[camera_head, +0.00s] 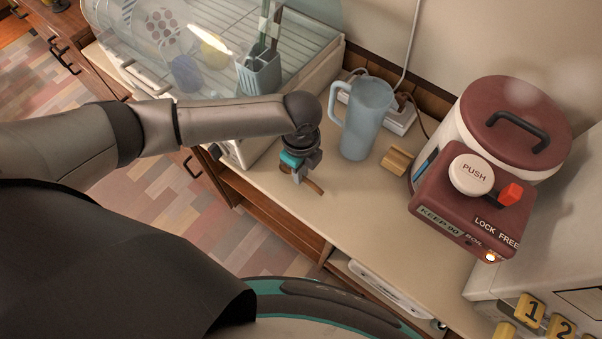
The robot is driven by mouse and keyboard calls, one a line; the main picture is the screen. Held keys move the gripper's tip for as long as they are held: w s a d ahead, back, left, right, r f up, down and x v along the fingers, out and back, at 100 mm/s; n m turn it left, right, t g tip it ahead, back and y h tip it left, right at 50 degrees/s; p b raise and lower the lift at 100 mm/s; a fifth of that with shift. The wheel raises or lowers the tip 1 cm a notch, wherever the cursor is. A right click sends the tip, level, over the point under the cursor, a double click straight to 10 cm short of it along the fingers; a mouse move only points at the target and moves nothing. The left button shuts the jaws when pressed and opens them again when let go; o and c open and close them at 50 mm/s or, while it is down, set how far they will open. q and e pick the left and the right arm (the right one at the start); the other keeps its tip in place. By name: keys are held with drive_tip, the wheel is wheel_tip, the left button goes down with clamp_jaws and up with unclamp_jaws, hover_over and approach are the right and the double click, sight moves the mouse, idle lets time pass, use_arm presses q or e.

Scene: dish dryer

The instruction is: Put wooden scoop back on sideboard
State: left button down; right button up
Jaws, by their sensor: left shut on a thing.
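My left gripper (299,176) reaches in from the left and points down at the sideboard (345,215). It is shut on the wooden scoop (314,187), a small brown piece whose end sticks out to the lower right of the fingers. The rest of the scoop is mostly hidden by the gripper. The scoop is at or just above the beige top; I cannot tell whether it touches. My right gripper is not in view.
A blue-grey pitcher (368,118) stands just right of my left gripper, with a small wooden block (397,160) beyond. A red-lidded hot-water pot (470,195) stands at right. The dish dryer (325,68) with a cutlery holder (259,75) is behind. Bare sideboard lies in front.

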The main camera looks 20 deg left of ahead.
use_arm(q)
drive_tip(key=shift+f, duration=0.65)
drive_tip(key=c, duration=0.9)
unclamp_jaws()
drive_tip(key=shift+f, duration=0.1)
wheel_tip(320, 180, up, 12)
drive_tip(key=p, duration=0.2)
